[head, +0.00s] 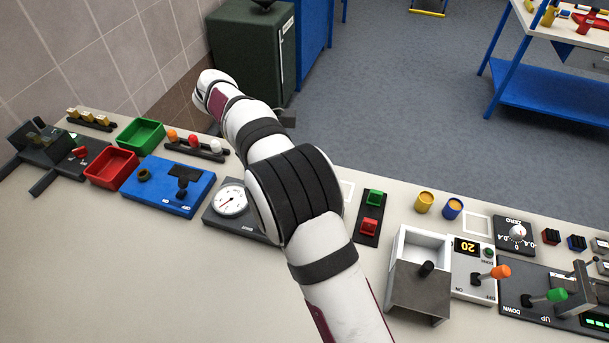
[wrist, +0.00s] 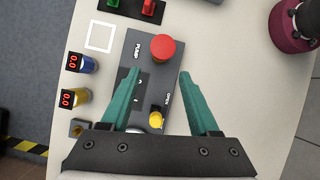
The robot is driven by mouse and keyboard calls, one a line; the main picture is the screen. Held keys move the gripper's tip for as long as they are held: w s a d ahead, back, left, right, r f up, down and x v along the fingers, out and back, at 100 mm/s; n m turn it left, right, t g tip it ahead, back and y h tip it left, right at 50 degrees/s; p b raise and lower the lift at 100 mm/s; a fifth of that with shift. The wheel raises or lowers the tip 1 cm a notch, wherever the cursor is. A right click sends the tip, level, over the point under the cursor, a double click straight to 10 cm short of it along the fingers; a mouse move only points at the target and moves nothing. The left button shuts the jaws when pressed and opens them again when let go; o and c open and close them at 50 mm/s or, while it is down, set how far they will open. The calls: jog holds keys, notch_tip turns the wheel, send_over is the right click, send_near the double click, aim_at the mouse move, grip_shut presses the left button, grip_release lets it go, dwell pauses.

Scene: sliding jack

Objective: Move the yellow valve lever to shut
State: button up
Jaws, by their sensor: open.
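In the wrist view the yellow valve lever (wrist: 156,117) shows its round yellow knob on a dark panel (wrist: 141,52). The word OPEN is printed beside it. My gripper (wrist: 160,73), with teal fingers, is open; the knob appears between the fingers, nearer the gripper's body. I see no contact; the height gap is unclear. The lever's lower part is hidden by the gripper. In the head view my arm covers the lever and the gripper, and part of the panel with a white gauge (head: 231,200) shows left of it.
A red push button (wrist: 162,48) marked PUMP stands on the same panel, beyond the fingertips. Blue (wrist: 82,63) and yellow (wrist: 75,97) units with red 0.0 displays stand to the left. A red and green switch box (head: 370,215) stands right of my arm.

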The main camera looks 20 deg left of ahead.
jog(key=d+r, duration=0.1)
jog(key=d, duration=0.1)
jog(key=w+d+r, duration=0.1)
jog(key=d, duration=0.1)
jog(key=shift+r, duration=0.2)
